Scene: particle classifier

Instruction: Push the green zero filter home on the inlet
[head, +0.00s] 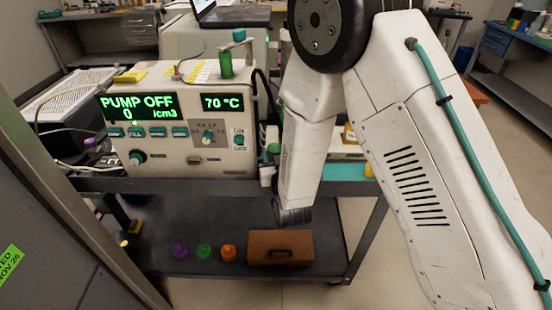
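A green cylinder, which looks like the zero filter (225,66), stands upright on top of the white instrument (190,160) near its right front edge. A grey arm-like part with a teal knob (239,35) rises just behind and above it. The inlet under the filter is hidden, and I cannot tell how far down the filter sits. My arm hangs to the right of the instrument, with its dark lower joint below the cart top. My gripper's fingers do not show, and nothing of mine visibly touches the filter.
The instrument's display (137,106) reads PUMP OFF, and another (222,101) reads 70 °C. The cart's lower shelf (170,225) holds purple, green and orange small items and a brown case (280,248). A laptop (230,14) sits behind. The space above the filter's left looks free.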

